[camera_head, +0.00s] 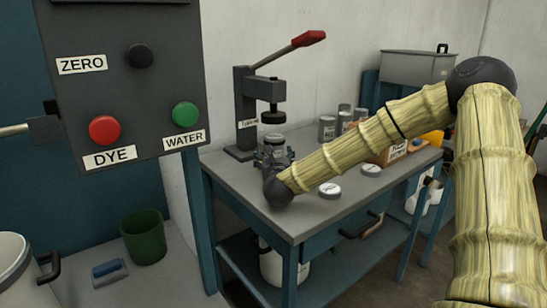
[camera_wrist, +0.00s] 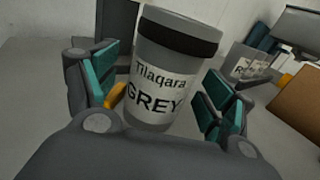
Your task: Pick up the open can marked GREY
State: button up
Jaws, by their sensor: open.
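The can marked GREY (camera_wrist: 160,75) is a grey cylinder with a dark band near its top and a white label reading "Tilaqara GREY". In the wrist view it stands between the teal-padded fingers of my open gripper (camera_wrist: 163,82), with a visible gap on at least the right side. In the head view my gripper (camera_head: 274,160) is at the bench's left part, around the can (camera_head: 274,140), which shows mostly at its top. My fingers hide its lower part. I cannot see into its mouth.
A lever press (camera_head: 245,110) with a red handle stands close behind the can. Two round lids (camera_head: 330,190) (camera_head: 371,170) lie on the grey bench (camera_head: 300,215). Several other cans (camera_head: 327,128) and a brown box (camera_head: 392,155) stand farther back. A button panel (camera_head: 125,75) hangs at left.

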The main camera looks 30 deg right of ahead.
jog(key=shift+x, duration=0.85)
jog(key=shift+s, duration=0.1)
jog(key=c, duration=1.5)
jog(key=shift+r, duration=0.15)
